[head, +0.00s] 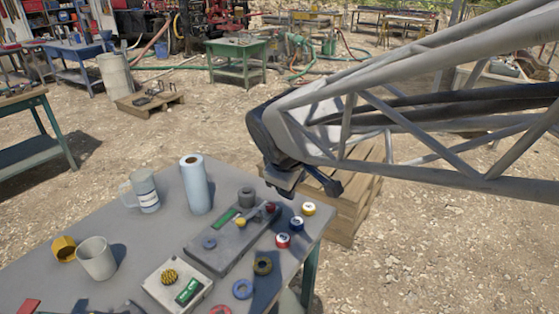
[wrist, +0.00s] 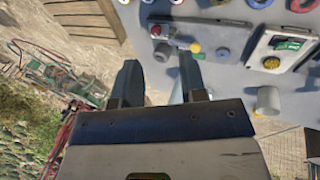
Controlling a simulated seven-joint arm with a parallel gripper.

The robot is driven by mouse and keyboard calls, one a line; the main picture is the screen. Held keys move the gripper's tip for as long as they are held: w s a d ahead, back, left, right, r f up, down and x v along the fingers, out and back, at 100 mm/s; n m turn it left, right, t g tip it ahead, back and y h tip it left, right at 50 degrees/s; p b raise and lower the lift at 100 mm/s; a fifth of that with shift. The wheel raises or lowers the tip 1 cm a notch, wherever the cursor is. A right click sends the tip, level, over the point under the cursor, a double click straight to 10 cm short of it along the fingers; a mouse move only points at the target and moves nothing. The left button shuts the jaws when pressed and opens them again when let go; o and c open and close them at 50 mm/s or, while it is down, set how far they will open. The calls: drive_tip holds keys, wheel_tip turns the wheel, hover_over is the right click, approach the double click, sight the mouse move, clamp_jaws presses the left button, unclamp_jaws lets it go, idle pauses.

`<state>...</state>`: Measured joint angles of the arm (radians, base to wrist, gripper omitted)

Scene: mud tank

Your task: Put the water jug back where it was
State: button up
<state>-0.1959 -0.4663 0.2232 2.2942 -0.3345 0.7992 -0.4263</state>
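The water jug (head: 145,191) is a clear, pale jug with a white label and a handle on its left side. It stands upright near the far left edge of the grey table, left of a blue-white paper roll (head: 195,185). My gripper (head: 308,186) is above the table's far right edge, well to the right of the jug and apart from it. In the wrist view my gripper (wrist: 160,82) has its two dark fingers spread, with no held object visible between them. I cannot make out the jug clearly in the wrist view.
A wooden pallet stack (head: 347,210) stands beyond the table.

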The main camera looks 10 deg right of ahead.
drive_tip(key=s+d+f+m+y, duration=0.1)
drive_tip(key=s+d+m, duration=0.1)
drive_tip(key=s+m, duration=0.2)
drive_tip(key=s+d+m+g+y, duration=0.1)
drive_tip(key=s+d+m, duration=0.2)
drive_tip(key=s, duration=0.8)
drive_tip(key=shift+f+m+g, duration=0.3)
drive_tip(key=shift+f+m, duration=0.1)
drive_tip(key=shift+m, duration=0.9)
